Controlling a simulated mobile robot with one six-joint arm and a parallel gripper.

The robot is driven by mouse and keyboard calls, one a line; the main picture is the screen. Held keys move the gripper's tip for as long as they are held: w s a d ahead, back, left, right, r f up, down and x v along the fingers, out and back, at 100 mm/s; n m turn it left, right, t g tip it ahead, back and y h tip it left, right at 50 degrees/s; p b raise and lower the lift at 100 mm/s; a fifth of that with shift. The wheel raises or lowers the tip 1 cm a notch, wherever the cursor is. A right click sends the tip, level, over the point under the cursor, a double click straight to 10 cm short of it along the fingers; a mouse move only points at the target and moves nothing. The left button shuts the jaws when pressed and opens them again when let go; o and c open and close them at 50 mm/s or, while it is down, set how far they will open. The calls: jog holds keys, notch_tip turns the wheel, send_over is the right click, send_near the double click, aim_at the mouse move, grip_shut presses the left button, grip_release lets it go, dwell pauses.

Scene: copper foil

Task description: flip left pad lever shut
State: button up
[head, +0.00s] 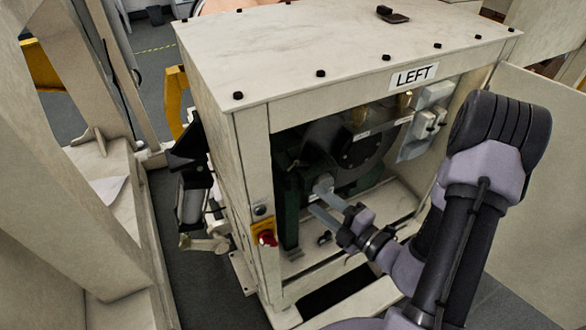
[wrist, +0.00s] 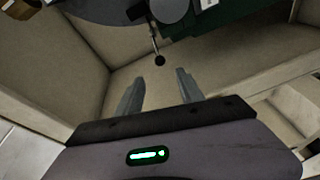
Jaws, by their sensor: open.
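In the wrist view, a thin lever with a black ball knob (wrist: 160,61) hangs down from the dark machinery at the top. It is the likely pad lever. My gripper (wrist: 159,76) is open and empty, its two grey fingers pointing toward the knob, which shows between and just beyond the fingertips. I cannot tell the exact gap. In the head view my gripper (head: 318,197) reaches into the open front of the cabinet (head: 250,150) labelled LEFT (head: 413,76). A small dark part (head: 325,238) shows below the fingers; I cannot tell if it is the knob.
A large dark disc (head: 358,143) and green housing fill the cabinet's inside. Grey switch boxes (head: 424,122) sit at the opening's right. A red button (head: 267,238) is on the front left post. An open panel (head: 535,180) stands at the right. The cabinet's frame borders the opening.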

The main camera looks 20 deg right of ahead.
aim_at(282, 174)
jog(key=b+x, duration=0.2)
jog(key=x, duration=1.4)
jog(key=shift+a, duration=0.15)
grip_shut()
dwell(0.5)
